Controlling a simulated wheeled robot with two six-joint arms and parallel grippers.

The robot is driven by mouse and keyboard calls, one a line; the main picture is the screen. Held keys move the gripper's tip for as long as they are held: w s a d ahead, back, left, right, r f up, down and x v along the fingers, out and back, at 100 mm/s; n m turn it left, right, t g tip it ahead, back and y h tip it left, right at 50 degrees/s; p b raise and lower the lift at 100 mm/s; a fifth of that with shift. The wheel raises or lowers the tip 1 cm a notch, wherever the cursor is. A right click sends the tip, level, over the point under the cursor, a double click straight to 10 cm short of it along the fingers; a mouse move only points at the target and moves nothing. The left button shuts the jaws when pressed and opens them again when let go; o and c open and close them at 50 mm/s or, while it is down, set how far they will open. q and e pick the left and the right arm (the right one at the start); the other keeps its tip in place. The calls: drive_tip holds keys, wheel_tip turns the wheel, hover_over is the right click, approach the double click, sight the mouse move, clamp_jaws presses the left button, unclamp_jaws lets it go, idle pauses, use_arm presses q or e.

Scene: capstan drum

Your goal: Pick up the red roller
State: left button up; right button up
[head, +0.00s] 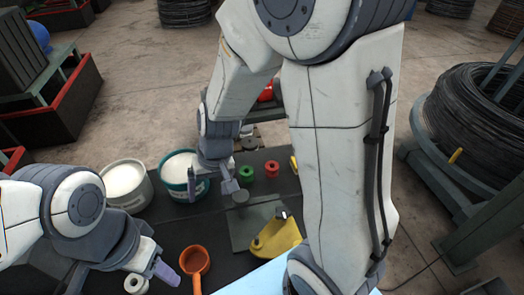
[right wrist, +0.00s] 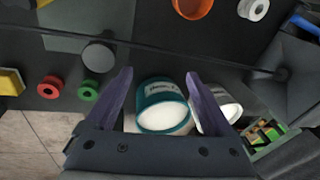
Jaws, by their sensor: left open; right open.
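The red roller (head: 271,169) stands on the dark table near its far edge, just right of a green roller (head: 247,173). In the right wrist view the red roller (right wrist: 50,87) is at the left, outside the jaws. My right gripper (head: 210,187) is open and empty, left of both rollers and in front of the teal bucket; its fingers also show in the right wrist view (right wrist: 163,90). My left gripper (head: 158,262) is open at the lower left, close to a white roller (head: 135,284) and far from the red one.
A teal bucket (head: 177,192) and a white bucket (head: 124,188) stand at the far left. A grey disc (head: 240,197), a yellow part (head: 272,240) and an orange pan (head: 194,260) are on the table. My right arm hides much of the right side.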

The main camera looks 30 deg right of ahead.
drive_tip(key=w+d+f+m+t+h+p, duration=0.1)
drive_tip(key=w+d+f+m, duration=0.15)
drive_tip(key=d, duration=0.35)
drive_tip(key=w+d+f+m+h+p, duration=0.1)
drive_tip(key=w+d+m+p, duration=0.2)
drive_tip(key=d, duration=0.4)
drive_tip(key=m+h, duration=0.2)
drive_tip(key=h, duration=0.1)
approach(272, 165)
drive_tip(key=s, duration=0.1)
drive_tip(key=x, duration=0.7)
drive_tip(key=shift+w+a+f, duration=0.1)
drive_tip(key=shift+a+f, duration=0.1)
drive_tip(key=shift+f, duration=0.15)
use_arm(q)
drive_tip(key=shift+n, duration=0.5)
drive_tip(key=r, duration=0.5)
drive_tip(key=shift+d, duration=0.2)
use_arm(e)
clamp_jaws()
